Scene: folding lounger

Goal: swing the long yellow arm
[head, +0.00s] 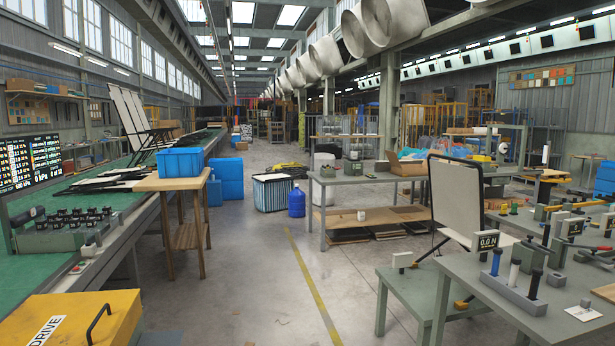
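A thin yellow bar (590,204) lies among small fixtures on the right-hand workbench. I cannot tell whether it is the long yellow arm. A small yellow-orange piece (463,304) shows at the edge of the low grey-green table at the lower right. A folding lounger (458,197) with a pale panel and dark frame stands upright behind that table. Neither of my grippers is in view.
A yellow box (75,318) marked DRIVE, with a black handle, fills the lower left. A wooden stand (172,184) holds a blue crate (180,162). A grey bench (520,268) with several levers stands at right.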

